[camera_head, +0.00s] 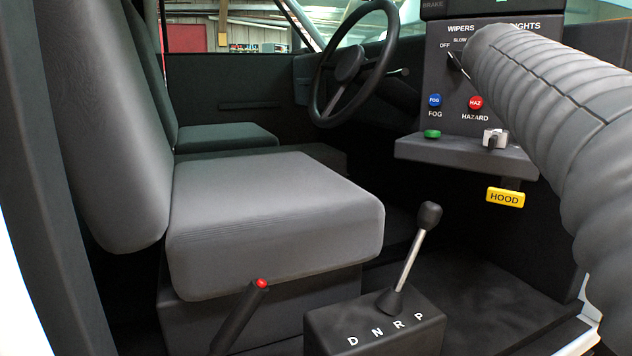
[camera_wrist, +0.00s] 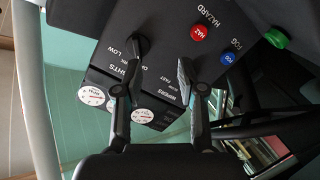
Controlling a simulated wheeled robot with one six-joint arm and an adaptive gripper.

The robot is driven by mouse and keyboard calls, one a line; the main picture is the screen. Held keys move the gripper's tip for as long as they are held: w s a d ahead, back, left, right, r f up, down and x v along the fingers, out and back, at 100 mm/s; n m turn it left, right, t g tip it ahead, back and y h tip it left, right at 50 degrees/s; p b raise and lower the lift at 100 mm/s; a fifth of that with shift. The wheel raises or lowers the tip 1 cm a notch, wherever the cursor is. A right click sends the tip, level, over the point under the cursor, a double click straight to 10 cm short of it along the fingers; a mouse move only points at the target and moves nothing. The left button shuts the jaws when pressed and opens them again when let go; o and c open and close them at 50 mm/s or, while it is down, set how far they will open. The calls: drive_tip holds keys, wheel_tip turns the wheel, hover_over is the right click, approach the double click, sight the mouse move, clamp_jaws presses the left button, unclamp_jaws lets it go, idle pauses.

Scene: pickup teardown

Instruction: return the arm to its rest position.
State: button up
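My arm (camera_head: 560,125), in a dark ribbed sleeve, reaches in from the right in the head view and covers part of the dashboard panel (camera_head: 445,95). My gripper (camera_wrist: 158,70) shows in the wrist view with its two black fingers spread apart and nothing held between them. The panel lies beyond the fingers, seen turned round. One black knob (camera_wrist: 138,46) sits near the left fingertip, by the word LOW. The right finger overlaps the panel near the WIPERS label. I cannot tell whether either finger touches the panel. In the head view the gripper is hidden.
The steering wheel (camera_head: 350,70) stands left of the panel. A ledge (camera_head: 465,155) juts out below it, above a yellow HOOD tag (camera_head: 505,197). A gear lever (camera_head: 410,255) rises in front of the grey seat (camera_head: 270,215). A red-tipped lever (camera_head: 240,315) stands beside the seat.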

drive_tip(key=s+a+f+g+y, duration=0.2)
drive_tip(key=s+a+f, duration=0.5)
drive_tip(key=f, duration=0.7)
drive_tip(key=s+a+f+g+y, duration=0.3)
drive_tip(key=s+a+f+y, duration=0.2)
drive_tip(key=s+a+f, duration=0.3)
drive_tip(key=s+a+f+g+y, duration=0.2)
drive_tip(key=s+a+f, duration=0.5)
drive_tip(key=f, duration=1.4)
drive_tip(key=s+y, duration=0.1)
drive_tip(key=s, duration=0.4)
drive_tip(key=shift+s+a+y, duration=0.2)
drive_tip(key=shift+s+y, duration=0.05)
drive_tip(key=shift+y, duration=0.05)
drive_tip(key=shift+a, duration=0.1)
